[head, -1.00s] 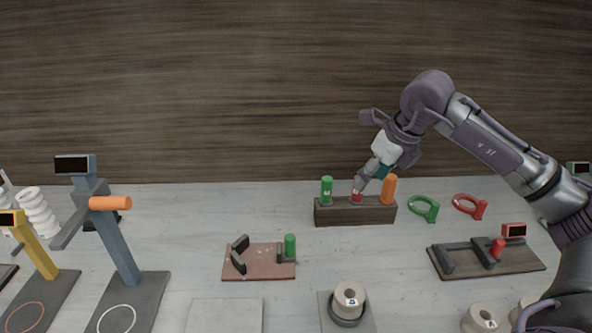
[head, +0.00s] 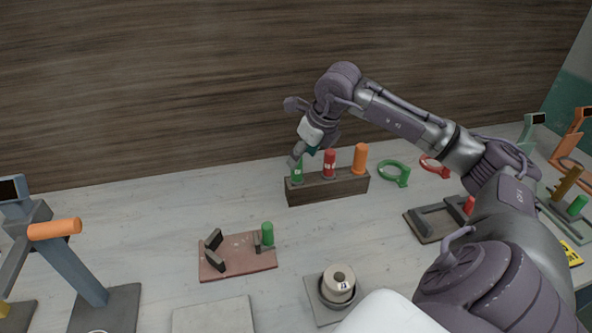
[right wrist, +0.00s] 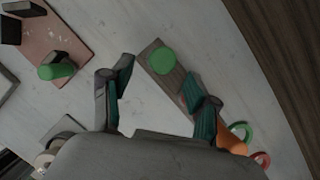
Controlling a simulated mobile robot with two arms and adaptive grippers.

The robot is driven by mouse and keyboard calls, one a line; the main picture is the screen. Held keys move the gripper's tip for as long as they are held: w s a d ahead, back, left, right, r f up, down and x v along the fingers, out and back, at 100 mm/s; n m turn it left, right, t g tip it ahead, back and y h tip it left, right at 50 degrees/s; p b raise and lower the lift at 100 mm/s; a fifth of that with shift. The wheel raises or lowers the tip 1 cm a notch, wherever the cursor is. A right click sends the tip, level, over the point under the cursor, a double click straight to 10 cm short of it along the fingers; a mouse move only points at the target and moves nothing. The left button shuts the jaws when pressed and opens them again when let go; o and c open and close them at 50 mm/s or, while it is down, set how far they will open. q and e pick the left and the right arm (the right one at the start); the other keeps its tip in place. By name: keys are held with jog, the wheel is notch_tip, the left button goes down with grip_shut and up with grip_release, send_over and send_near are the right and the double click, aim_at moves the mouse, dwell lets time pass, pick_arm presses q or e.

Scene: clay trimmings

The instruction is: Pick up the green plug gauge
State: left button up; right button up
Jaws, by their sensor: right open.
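The green plug gauge (head: 297,173) stands upright at the left end of a dark wooden rack (head: 330,189). A red plug gauge (head: 329,162) and an orange plug gauge (head: 360,158) stand beside it in the same rack. My right gripper (head: 295,160) is at the top of the green plug gauge and partly covers it. In the right wrist view my right gripper (right wrist: 160,84) is open, and the green plug gauge (right wrist: 162,61) shows end-on just beyond the gap between the fingers. Contact cannot be told. My left gripper is out of view.
A reddish plate (head: 225,267) with a second green cylinder (head: 267,233) lies in front of the rack. A green ring gauge (head: 395,172) and a red ring gauge (head: 434,164) lie to its right. A pale roll (head: 338,281) stands nearer.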

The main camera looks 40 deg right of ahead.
aim_at(297, 174)
jog(key=shift+w+f+p, duration=0.2)
jog(key=shift+f+p, duration=0.1)
jog(key=shift+f, duration=0.15)
jog(key=p+x, duration=0.1)
jog(key=x, duration=0.2)
jog(key=shift+w+f, duration=0.25)
jog(key=shift+f, duration=0.05)
jog(key=shift+w+f, duration=0.15)
jog(key=shift+f, duration=0.2)
jog(key=shift+r, duration=0.1)
grip_shut()
